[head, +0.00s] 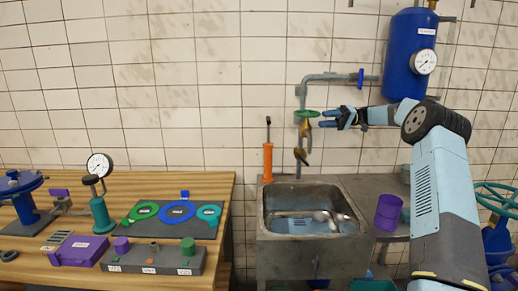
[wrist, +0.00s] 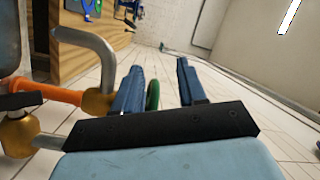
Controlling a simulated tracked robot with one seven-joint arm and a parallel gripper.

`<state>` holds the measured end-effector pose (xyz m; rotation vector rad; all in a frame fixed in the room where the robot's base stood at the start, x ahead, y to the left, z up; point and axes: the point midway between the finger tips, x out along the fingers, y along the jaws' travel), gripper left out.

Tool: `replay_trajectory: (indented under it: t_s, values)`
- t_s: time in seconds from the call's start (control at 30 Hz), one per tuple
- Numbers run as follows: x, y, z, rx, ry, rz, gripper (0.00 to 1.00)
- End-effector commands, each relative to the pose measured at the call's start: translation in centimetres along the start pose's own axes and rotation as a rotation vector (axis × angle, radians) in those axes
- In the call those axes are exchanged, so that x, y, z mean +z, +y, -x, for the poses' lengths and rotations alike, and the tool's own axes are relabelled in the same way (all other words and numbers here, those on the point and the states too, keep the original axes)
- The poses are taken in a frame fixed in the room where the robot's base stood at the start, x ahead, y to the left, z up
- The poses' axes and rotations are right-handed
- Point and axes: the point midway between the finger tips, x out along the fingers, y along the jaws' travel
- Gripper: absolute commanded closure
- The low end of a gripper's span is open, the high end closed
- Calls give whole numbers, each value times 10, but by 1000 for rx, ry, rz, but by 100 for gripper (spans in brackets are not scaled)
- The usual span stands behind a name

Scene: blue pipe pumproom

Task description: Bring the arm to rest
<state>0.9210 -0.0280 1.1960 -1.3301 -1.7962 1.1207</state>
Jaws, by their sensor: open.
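My arm reaches up from the lower right in the head view and bends left toward the tiled wall. My gripper (head: 328,118) is open, with its fingers pointing left, close to the green valve handle (head: 306,113) on the grey pipe above the sink. In the wrist view my gripper (wrist: 160,88) shows two blue fingers spread apart with nothing held between them. Part of the green handle (wrist: 153,94) shows just beside the left finger there. I cannot tell whether finger and handle touch.
The metal sink (head: 313,232) holds water and several items. An orange cylinder (head: 267,160) stands behind its left corner. A blue tank (head: 405,52) with a gauge hangs above my arm. A purple cup (head: 388,212) stands right of the sink. The wooden bench (head: 215,190) is at left.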

Motion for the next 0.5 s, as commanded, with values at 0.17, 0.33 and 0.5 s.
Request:
replay_trajectory:
  t_s: [0.17,0.33,0.5]
  values:
    - [-1,-5,-10,24,-13,-16,59]
    - [-1,-11,-26,66,-35,-48,59]
    - [1,-20,-47,125,-61,-86,59]
